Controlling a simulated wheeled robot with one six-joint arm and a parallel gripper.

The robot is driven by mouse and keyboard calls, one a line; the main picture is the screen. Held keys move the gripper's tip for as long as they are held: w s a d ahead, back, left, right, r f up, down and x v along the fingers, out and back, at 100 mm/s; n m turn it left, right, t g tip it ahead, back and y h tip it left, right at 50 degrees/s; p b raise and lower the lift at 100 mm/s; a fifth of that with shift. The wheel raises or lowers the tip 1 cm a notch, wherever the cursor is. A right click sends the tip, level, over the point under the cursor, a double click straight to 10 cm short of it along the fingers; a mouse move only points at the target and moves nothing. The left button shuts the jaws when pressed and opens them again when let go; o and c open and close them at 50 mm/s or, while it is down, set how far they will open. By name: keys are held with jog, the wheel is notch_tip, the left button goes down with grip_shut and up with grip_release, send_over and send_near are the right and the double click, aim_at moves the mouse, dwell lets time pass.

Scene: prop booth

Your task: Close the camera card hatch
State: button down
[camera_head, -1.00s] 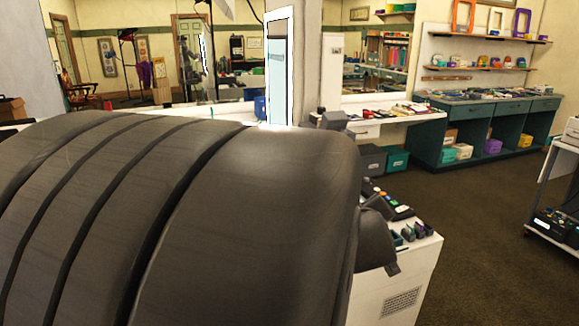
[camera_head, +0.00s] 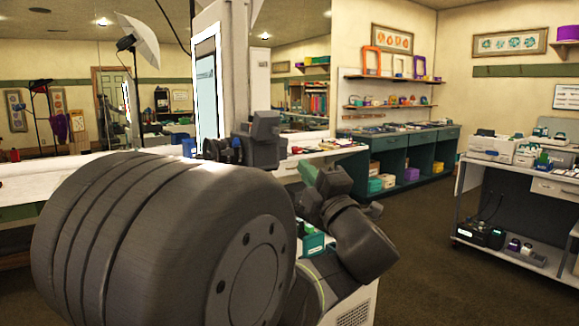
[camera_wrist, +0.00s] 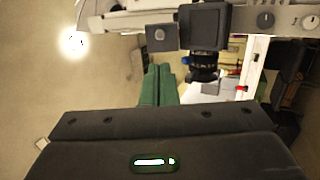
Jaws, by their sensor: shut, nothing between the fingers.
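My gripper (camera_wrist: 158,72) shows in the wrist view as two green fingers, shut together and empty. In the head view its green tip (camera_head: 309,170) shows beside my dark arm links. A dark boxy camera (camera_wrist: 205,27) with a black lens is beyond the fingertips, to their upper right in the wrist view. A grey square plate (camera_wrist: 162,38) with a small round mark sits beside the camera body; it may be the card hatch, but I cannot be sure. The camera (camera_head: 265,135) also seems to show in the head view, behind and left of my gripper. I see no contact.
My large arm link hides much of the lower left in the head view. A white cart (camera_head: 553,187) with boxes stands at right. A teal shelf unit (camera_head: 405,155) is at the back. Open floor (camera_head: 425,240) lies between.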

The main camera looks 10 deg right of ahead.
aim_at(276, 131)
jog(key=p+x, duration=0.1)
jog(key=x, duration=1.1)
jog(key=shift+w+r+p, duration=0.15)
jog(key=shift+w+p, duration=0.15)
jog(key=shift+p, duration=0.1)
